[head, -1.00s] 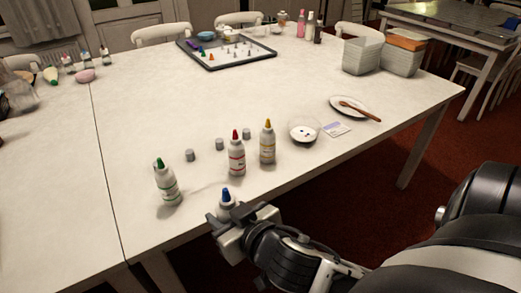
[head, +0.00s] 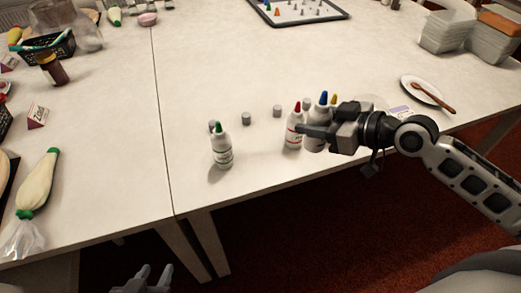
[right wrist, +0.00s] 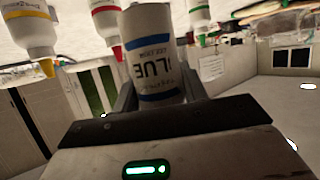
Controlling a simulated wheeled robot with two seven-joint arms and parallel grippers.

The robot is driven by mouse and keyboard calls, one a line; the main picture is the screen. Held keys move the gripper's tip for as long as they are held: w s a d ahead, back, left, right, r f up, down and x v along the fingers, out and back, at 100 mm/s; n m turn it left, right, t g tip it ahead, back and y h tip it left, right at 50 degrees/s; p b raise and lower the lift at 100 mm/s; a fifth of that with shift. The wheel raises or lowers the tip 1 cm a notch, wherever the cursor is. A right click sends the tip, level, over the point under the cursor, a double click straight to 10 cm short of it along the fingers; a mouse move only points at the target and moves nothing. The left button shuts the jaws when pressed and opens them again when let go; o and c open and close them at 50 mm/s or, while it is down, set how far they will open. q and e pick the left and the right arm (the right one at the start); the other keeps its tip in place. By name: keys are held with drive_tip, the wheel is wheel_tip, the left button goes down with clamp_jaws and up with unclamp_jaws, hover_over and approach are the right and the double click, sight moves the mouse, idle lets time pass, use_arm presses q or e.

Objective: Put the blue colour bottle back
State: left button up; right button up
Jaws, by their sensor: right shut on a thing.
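The blue colour bottle (head: 318,141) is white with a blue tip, and stands roughly upright. My right gripper (head: 318,131) is shut on it. I cannot tell whether its base touches the table. The right wrist view shows the bottle (right wrist: 153,62) between the fingers, its label reading BLUE. The red-tipped bottle (head: 294,130) stands close to its left. The yellow-tipped bottle (head: 334,99) is mostly hidden behind the blue bottle and gripper. The green-tipped bottle (head: 221,150) stands further left. My left gripper (head: 154,276) is open and empty at the bottom edge, below the table edge.
Several small grey caps (head: 246,118) lie behind the bottles. A plate with a brown-handled utensil (head: 432,94) and a small card (head: 401,111) are to the right. A tray (head: 298,14) and stacked containers (head: 449,33) are further back. The table between the green and red bottles is clear.

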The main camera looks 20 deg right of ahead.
drive_tip(key=shift+w+d+r, duration=0.2)
drive_tip(key=shift+w+r, duration=0.1)
drive_tip(key=shift+r, duration=0.4)
drive_tip(key=shift+w+a, duration=0.15)
drive_tip(key=shift+w, duration=0.2)
drive_tip(key=w+a+f, duration=0.3)
drive_tip(key=f, duration=0.1)
drive_tip(key=w+a+f, duration=0.3)
drive_tip(key=f, duration=0.1)
drive_tip(key=w+a+f+p, duration=0.1)
drive_tip(key=w+a+f, duration=0.2)
drive_tip(key=f, duration=0.1)
drive_tip(key=shift+w+a+f, duration=0.15)
drive_tip(key=shift+f, duration=0.25)
drive_tip(key=o, duration=0.7)
drive_tip(key=shift+c, duration=0.2)
